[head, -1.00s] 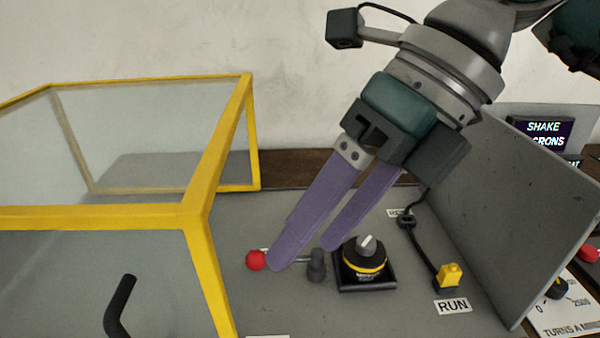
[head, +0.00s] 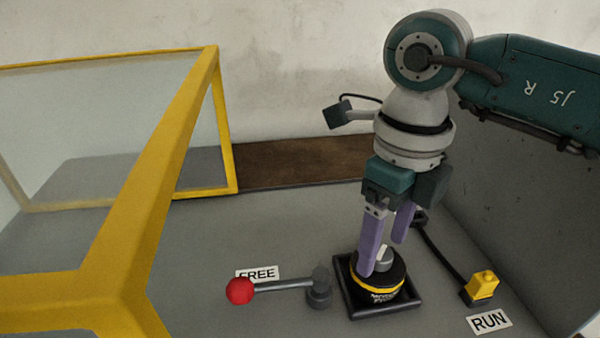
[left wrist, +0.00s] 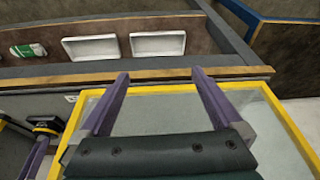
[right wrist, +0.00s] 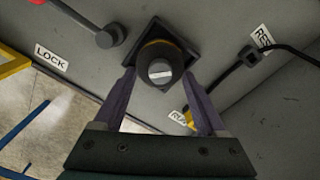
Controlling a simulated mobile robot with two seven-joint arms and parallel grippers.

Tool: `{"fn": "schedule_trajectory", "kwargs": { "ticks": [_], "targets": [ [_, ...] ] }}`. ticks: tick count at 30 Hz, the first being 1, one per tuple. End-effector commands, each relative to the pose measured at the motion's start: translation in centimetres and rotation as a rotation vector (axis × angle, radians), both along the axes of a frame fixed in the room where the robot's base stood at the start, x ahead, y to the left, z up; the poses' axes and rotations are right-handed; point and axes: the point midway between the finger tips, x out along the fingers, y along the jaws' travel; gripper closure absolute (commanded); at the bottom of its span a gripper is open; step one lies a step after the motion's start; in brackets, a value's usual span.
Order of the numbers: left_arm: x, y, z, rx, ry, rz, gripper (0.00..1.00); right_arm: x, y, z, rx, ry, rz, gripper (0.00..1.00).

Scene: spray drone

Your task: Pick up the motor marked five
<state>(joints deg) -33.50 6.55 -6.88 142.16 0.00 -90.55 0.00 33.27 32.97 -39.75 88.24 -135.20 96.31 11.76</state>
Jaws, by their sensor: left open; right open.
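No motor with a readable five shows in any view. A round black dial with a yellow band (head: 378,287) and a grey slotted knob (right wrist: 160,71) sits in a square black tray (head: 352,308). My right gripper (head: 384,256) is open and points down at the dial. In the right wrist view its purple fingertips (right wrist: 159,73) stand on either side of the knob; whether they touch it I cannot tell. My left gripper (left wrist: 160,76) is open and empty, in front of the clear yellow-framed case (left wrist: 175,95).
A lever with a red ball (head: 240,291) lies left of the dial, by a FREE label (head: 257,274). A yellow plug or switch (head: 482,285) with a cable stands right, by RUN (head: 489,321). White trays (left wrist: 158,44) lie beyond the case in the left wrist view.

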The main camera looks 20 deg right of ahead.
Motion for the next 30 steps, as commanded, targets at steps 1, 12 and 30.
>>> {"fn": "schedule_trajectory", "kwargs": {
  "ticks": [1,12,30],
  "targets": [
    [0.02,0.03,-0.09,0.001,-0.001,-0.001,0.00,-0.06,0.02,-0.63,0.000,0.002,-0.001,0.26],
    [0.14,0.24,-0.06,0.010,-0.003,-0.006,0.00,-0.01,-0.01,-1.12,0.000,-0.001,0.000,0.35],
    [0.17,0.16,-0.05,0.006,-0.004,-0.004,0.00,0.00,-0.01,-1.08,0.000,-0.001,0.000,1.00]
  ]
}}
